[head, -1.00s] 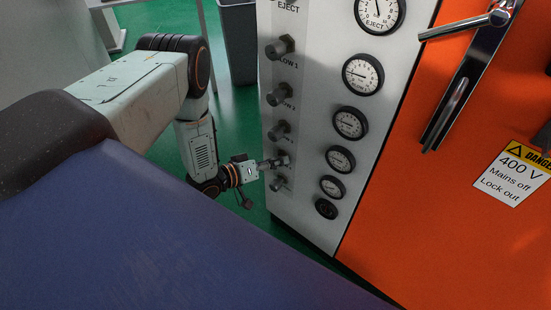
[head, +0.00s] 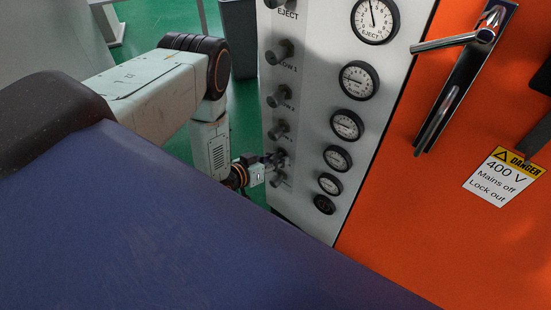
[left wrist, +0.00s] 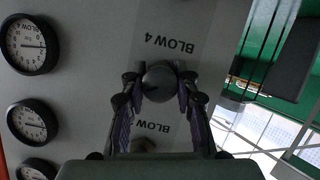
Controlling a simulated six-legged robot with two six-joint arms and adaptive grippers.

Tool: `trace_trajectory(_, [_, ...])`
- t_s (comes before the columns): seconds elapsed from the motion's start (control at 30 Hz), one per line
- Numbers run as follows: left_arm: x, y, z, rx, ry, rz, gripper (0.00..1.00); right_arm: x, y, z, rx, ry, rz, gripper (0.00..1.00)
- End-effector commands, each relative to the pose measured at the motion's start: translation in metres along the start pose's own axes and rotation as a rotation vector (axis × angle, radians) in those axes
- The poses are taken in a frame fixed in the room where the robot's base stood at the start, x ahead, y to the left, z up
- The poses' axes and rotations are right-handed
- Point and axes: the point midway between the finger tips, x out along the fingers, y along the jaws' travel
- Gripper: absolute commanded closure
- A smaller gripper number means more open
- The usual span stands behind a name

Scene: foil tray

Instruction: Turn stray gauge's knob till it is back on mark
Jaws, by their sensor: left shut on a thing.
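My left gripper (left wrist: 158,100) is shut on a dark round knob (left wrist: 160,80) in the left wrist view, one finger on each side. The label BLOW 4 (left wrist: 170,45) shows upside down beside this knob. In the head view the gripper (head: 271,165) is low on the white panel (head: 310,125), its fingers small and partly hidden. A column of round gauges (head: 337,158) runs beside the knobs. The gauge (left wrist: 28,45) nearest the top in the left wrist view has a white face and a needle; its exact reading is too small to tell. My right gripper is not in view.
Other knobs (head: 284,52) stick out above the gripped one, and the BLOW 3 knob (left wrist: 143,145) is close by. An orange cabinet with a metal handle (head: 450,90) and a danger sign (head: 505,177) stands right.

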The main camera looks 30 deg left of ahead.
Motion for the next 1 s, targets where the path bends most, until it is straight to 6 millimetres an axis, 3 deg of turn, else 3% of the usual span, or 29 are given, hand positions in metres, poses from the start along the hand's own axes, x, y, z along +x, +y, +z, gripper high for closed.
trace_trajectory(0.27, [-0.0006,-0.0010,0.0002,-0.001,0.001,-0.003,1.00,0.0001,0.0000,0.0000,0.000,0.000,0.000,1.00])
trace_trajectory(0.3, [-0.0007,-0.0010,0.0002,-0.001,0.001,-0.003,0.69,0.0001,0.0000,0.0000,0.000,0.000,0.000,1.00])
trace_trajectory(0.57, [-0.0003,-0.0005,0.0001,-0.001,0.000,-0.001,0.47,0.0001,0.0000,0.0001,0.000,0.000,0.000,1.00])
trace_trajectory(0.87, [-0.0006,-0.0002,0.0000,-0.001,0.000,0.000,0.46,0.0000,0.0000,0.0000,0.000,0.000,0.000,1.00])
trace_trajectory(1.0, [-0.0099,-0.0018,0.0002,-0.002,-0.001,-0.004,0.46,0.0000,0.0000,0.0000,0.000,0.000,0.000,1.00])
